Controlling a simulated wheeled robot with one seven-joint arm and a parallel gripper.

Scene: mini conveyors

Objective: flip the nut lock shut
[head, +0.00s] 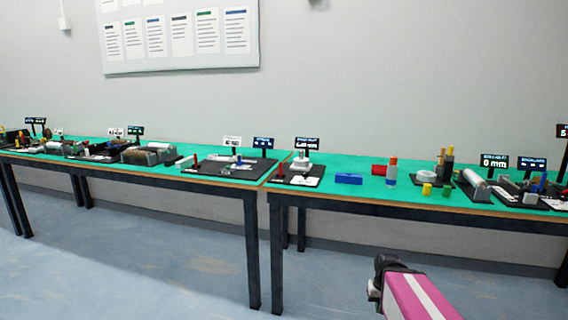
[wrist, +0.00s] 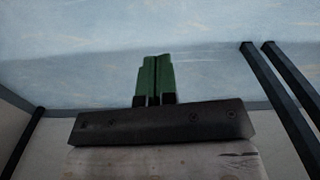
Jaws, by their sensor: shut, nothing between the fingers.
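My gripper (wrist: 155,80) shows in the wrist view as two green fingers pressed together, with nothing between them. Floor lies behind the fingers, and no station is near them. I cannot tell for sure which part is the nut lock in the head view; the stations are small and their sign text is mostly unreadable. A black station board (head: 286,182) with a white round part (head: 301,163) and a red upright piece (head: 280,170) stands at the left end of the right table. Another black board (head: 210,175) lies on the left table's right end.
The left table (head: 180,179) and right table (head: 340,194) have green tops and stand end to end along the wall. A blue block (head: 348,179), a red cylinder (head: 379,170) and several stations stand on the right table. The floor (head: 180,265) in front is clear. Part of my pink arm (head: 420,297) shows.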

